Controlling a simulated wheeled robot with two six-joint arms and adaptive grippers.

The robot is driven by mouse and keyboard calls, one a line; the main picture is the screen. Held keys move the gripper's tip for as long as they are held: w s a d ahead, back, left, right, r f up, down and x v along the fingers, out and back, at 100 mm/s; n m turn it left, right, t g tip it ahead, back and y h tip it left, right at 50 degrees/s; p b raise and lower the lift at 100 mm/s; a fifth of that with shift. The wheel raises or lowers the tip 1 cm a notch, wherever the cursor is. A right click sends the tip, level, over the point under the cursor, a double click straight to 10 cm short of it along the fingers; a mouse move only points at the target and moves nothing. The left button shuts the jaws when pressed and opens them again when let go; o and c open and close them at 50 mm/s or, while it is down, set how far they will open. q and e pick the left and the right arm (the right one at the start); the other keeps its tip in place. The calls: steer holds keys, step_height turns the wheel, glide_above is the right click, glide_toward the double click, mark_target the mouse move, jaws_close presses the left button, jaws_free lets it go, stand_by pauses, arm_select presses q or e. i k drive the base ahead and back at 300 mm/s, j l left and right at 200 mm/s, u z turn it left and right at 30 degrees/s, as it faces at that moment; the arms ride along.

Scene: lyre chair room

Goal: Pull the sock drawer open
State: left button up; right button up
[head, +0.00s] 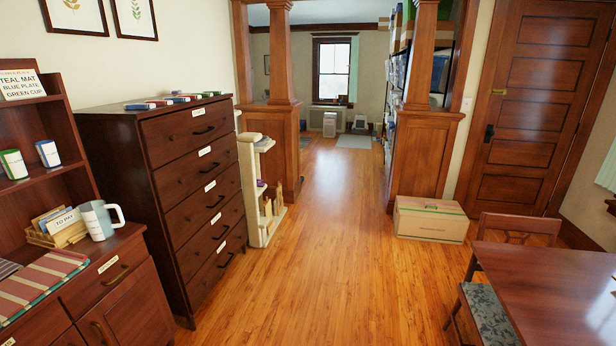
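A tall dark wood dresser (163,175) stands against the wall at the left of the head view. Its front faces right and holds several stacked drawers, each with a dark curved handle and a small white label. The top drawer's label (199,111) and a lower drawer's label (210,186) are too small to read, so I cannot tell which is the sock drawer. All the drawers look shut. Neither of my grippers is in view.
A dark hutch (140,295) with a grey mug (98,220) stands at the near left. A cat tree (250,190) is just beyond the dresser. The wood floor (320,260) before the dresser is clear. A table (560,290) and chair (518,228) stand at right, near a cardboard box (430,222).

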mark_target(175, 180)
steer(key=i+u, duration=0.15)
steer(key=i, duration=0.4)
steer(key=i+l+u, duration=0.2)
steer(key=i, duration=0.35)
steer(key=i+l+u, duration=0.15)
steer(key=i, duration=0.35)
